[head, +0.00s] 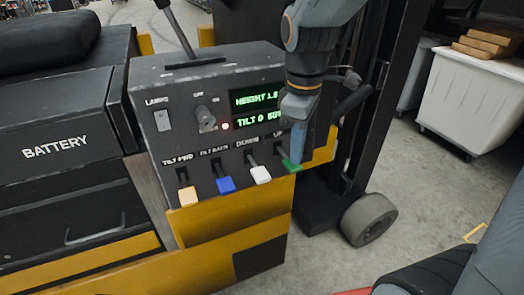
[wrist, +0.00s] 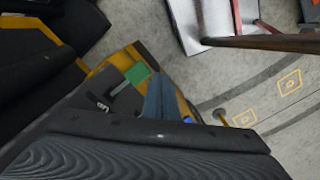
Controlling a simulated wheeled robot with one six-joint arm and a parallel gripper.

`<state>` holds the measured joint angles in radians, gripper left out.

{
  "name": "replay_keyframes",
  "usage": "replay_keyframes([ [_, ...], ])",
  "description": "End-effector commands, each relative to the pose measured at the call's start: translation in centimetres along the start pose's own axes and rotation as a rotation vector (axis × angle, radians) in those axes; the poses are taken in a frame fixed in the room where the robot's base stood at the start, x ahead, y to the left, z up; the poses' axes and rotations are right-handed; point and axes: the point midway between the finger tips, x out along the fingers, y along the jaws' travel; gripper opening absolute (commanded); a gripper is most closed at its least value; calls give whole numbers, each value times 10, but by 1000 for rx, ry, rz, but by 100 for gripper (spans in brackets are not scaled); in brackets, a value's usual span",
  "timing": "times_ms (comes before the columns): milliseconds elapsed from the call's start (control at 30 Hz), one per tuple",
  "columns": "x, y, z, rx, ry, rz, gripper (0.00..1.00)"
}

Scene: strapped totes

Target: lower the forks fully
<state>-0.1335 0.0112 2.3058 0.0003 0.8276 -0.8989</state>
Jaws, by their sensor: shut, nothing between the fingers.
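The forklift's control panel (head: 215,115) faces me in the head view. The label above the white one seems to read DOWN; the label above the green one is mostly hidden by my gripper. The display (head: 257,110) shows a height near 1.0, partly covered. My gripper (head: 298,158) is shut and empty, its fingertips at the green knob; contact cannot be told. The green knob also shows beside the fingers in the wrist view (wrist: 137,73). The forks are not identifiable.
The black mast (head: 375,100) stands right of the panel, above a grey wheel (head: 368,219). The battery box (head: 55,147) is at left. A white bin (head: 458,93) with cardboard boxes on top stands at the right. The floor between wheel and bin is clear.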

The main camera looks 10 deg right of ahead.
Motion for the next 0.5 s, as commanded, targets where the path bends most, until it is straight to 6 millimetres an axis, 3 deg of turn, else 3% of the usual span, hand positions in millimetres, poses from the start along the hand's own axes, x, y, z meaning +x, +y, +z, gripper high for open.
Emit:
replay_keyframes([
  [33, -24, -4, -15, -140, 1, 2, 0],
  [200, -69, -16, -53, -552, -1, -1, 0],
  [333, -88, -22, -70, -736, -2, -2, 0],
  [500, -95, -25, -76, -821, -2, -3, 0],
])
